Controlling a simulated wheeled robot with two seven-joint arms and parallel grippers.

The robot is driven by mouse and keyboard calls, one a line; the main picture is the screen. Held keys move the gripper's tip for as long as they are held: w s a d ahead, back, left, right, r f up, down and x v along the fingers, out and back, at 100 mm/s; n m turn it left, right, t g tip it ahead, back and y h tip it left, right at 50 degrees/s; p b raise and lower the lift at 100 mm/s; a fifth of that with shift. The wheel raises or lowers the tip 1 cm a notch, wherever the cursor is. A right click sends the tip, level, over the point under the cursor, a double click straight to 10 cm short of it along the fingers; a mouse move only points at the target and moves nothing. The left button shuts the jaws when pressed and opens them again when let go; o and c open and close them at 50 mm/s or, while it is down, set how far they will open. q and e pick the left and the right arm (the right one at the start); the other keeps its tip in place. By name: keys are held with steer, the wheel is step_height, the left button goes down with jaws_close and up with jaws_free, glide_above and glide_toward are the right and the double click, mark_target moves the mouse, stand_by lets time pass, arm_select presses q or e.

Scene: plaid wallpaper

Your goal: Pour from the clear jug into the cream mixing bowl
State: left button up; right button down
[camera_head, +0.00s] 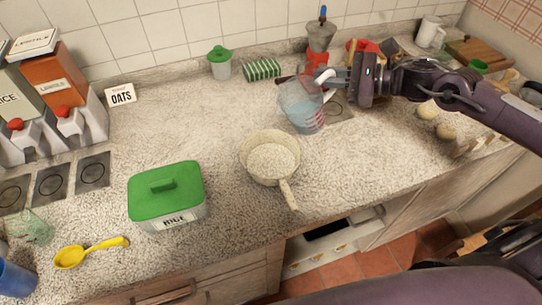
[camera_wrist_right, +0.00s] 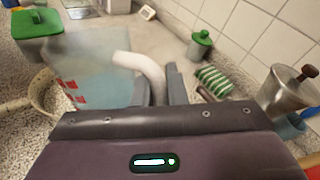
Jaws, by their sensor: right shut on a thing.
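The clear jug (camera_head: 300,108) has bluish contents, red markings and a white handle. It looks upright at the back middle of the counter; I cannot tell whether its base touches the counter. My right gripper (camera_head: 328,78) is shut on the jug's handle. The jug (camera_wrist_right: 95,78) and the gripper's fingers (camera_wrist_right: 160,88) also show in the right wrist view. The cream bowl (camera_head: 246,150), with a long handle towards the front, stands on the counter left of and nearer than the jug. The bowl's rim (camera_wrist_right: 36,92) shows partly behind the jug. My left gripper is out of view.
A green-lidded rice box (camera_head: 168,197) stands left of the bowl, with a yellow spoon (camera_head: 88,253) nearby. The counter between jug and bowl is clear.

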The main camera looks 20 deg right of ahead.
steer(key=shift+w+d+f+m+t+y+b, duration=0.2)
steer(key=shift+d+f+m+y+b, duration=0.3)
steer(key=shift+b, duration=0.45)
steer(key=shift+w+d+f+m+t+y+b, duration=0.15)
steer(key=shift+w+d+f+m+y+b, duration=0.15)
steer(key=shift+d+f+m+b, duration=0.45)
steer(key=shift+w+d+f+m+t+y+b, duration=0.15)
steer(key=shift+d+f+m+y+b, duration=0.25)
steer(key=shift+f+b, duration=0.55)
steer(key=shift+a+r, duration=0.1)
steer(key=shift+r, duration=0.1)
